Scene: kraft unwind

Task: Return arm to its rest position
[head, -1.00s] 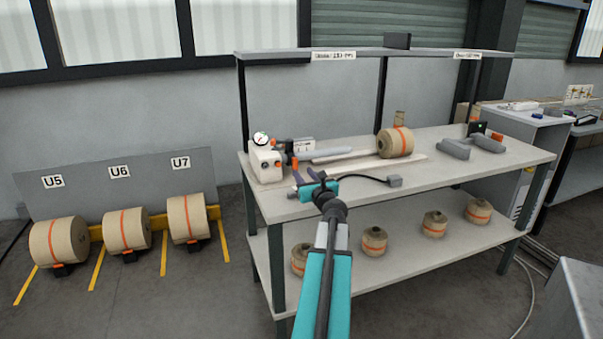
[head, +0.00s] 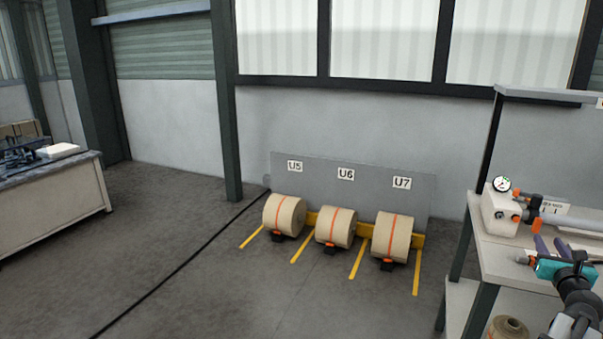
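My arm shows at the lower right edge of the head view, cut off by the frame. My gripper (head: 551,246) has a teal body and two dark purple fingers, pointing away from me. The fingers stand apart with nothing seen between them. It is at the left end of the workbench (head: 500,262), in front of a white unit with a round gauge (head: 500,215). I cannot tell how far it is above the bench top.
Three kraft rolls (head: 284,216) with orange bands stand on the floor at a panel (head: 320,178) marked U5, U6, U7. A smaller roll (head: 508,328) is under the bench. Another bench (head: 55,205) stands at the left. The floor between is clear, with a black line across it.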

